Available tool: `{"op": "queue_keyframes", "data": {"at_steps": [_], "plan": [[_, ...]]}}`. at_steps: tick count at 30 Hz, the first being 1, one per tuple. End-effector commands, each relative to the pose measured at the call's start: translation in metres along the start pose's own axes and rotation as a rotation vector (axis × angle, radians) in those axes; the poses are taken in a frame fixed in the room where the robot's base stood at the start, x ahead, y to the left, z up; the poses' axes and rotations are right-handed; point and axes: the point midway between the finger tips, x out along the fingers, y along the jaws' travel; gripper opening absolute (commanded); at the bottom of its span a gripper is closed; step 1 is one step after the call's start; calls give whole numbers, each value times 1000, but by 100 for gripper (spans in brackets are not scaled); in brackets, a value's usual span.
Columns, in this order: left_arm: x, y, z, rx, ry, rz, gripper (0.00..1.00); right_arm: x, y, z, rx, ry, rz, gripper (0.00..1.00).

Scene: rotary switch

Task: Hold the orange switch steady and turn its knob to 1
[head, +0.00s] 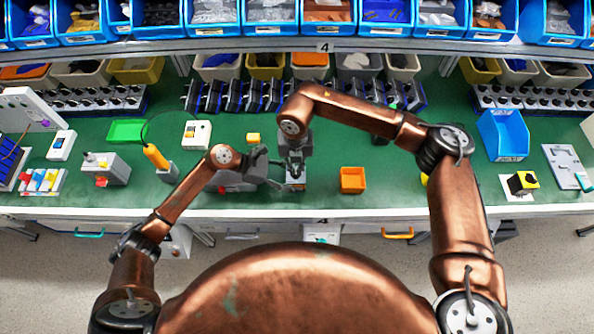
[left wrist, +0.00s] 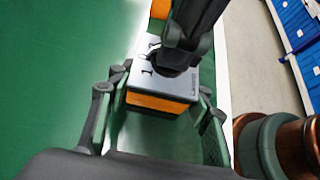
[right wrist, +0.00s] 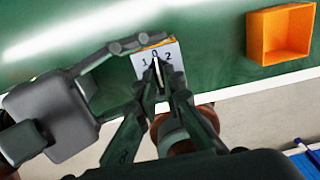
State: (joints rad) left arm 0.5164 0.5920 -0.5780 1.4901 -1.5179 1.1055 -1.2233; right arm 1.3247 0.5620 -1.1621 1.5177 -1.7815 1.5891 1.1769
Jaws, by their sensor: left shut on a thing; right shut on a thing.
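The orange switch (left wrist: 157,103) has an orange body and a light grey top plate marked 1, 0 and 2. It stands near the table's front edge, small in the head view (head: 296,187). My left gripper (left wrist: 162,98) reaches in from the left, low, and is shut around the switch body, a finger on each side. My right gripper (head: 294,170) comes down from above and is shut on the knob.
An open orange box (head: 352,180) stands to the right of the switch. A grey device (head: 106,168), an orange-handled tool (head: 156,157) and a green tray (head: 126,131) lie to the left. Rows of bins line the back.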

Motion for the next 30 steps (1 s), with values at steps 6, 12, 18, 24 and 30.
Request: {"op": "queue_keyframes", "data": {"at_steps": [6,12,18,24,30], "plan": [[0,0,-2,-1,3,-1,21,0,-1,0,0,0,-1,0],[0,0,-2,-1,3,-1,21,0,-1,0,-1,0,-2,0],[0,0,-2,-2,3,-1,21,0,-1,0,-175,0,-3,0],[0,0,-2,-2,3,-1,21,0,-1,1,-471,0,-3,0],[0,0,-2,-2,4,-1,21,0,-1,0,-764,1,-3,0]]}}
